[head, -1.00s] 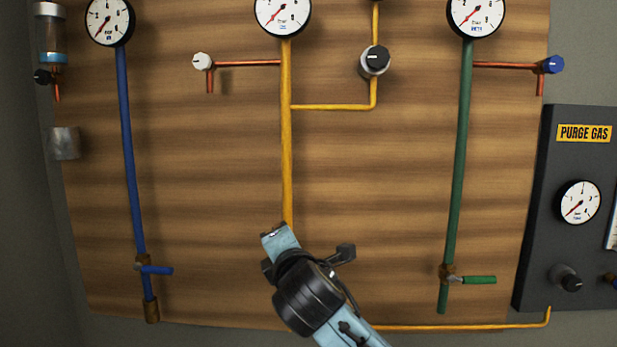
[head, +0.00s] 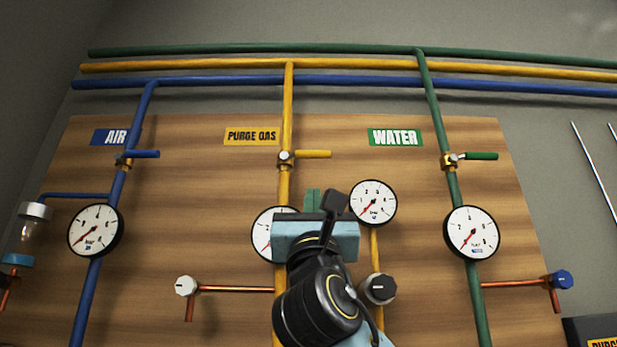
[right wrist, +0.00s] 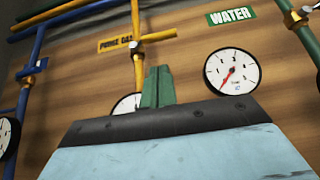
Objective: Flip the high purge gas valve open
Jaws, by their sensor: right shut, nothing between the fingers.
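The high purge gas valve (head: 285,156) sits on the yellow vertical pipe, beside the "PURGE GAS" label (head: 252,136). Its yellow handle (head: 315,154) points right, across the pipe. In the right wrist view the valve (right wrist: 135,44) and its handle (right wrist: 160,36) show at upper middle. My right gripper (head: 313,198) is shut and empty, below the handle and apart from it. Its green fingers (right wrist: 158,86) are together in the right wrist view. The gripper body hides part of the yellow pipe and a gauge (head: 268,233). My left gripper is not in view.
The blue "AIR" valve (head: 124,159) is at left and the green "WATER" valve (head: 449,160) at right. A gauge (head: 373,202) stands right of my gripper. A black knob (head: 379,289) is lower down. Three horizontal pipes run above the wooden board (head: 215,180).

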